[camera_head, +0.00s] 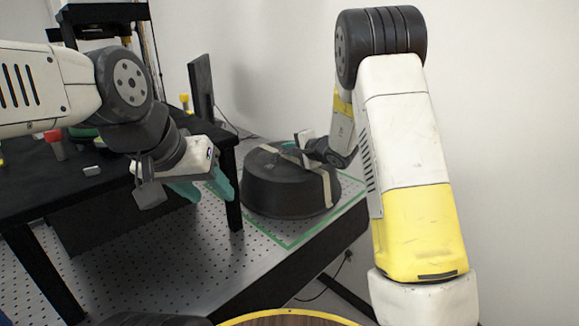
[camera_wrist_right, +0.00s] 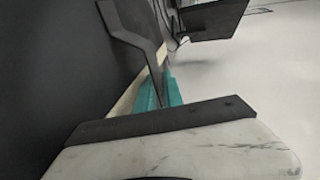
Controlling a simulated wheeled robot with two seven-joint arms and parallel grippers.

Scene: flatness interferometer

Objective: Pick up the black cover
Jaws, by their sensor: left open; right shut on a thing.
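The black cover (camera_head: 285,196) is a round, dark, drum-like piece with a pale strap down its side. It sits on the perforated table top inside a green outlined area. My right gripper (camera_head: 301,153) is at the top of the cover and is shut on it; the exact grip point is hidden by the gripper. In the right wrist view the cover's dark surface (camera_wrist_right: 50,70) fills the left side, beside the teal finger (camera_wrist_right: 165,92). My left gripper (camera_head: 207,188) has teal fingers, is open and empty, and hangs left of the cover.
A black raised table (camera_head: 80,194) stands at the left, with a red-topped item (camera_head: 54,141) and small parts on it. The perforated table (camera_head: 200,276) is clear in front of the cover. A white wall is close behind.

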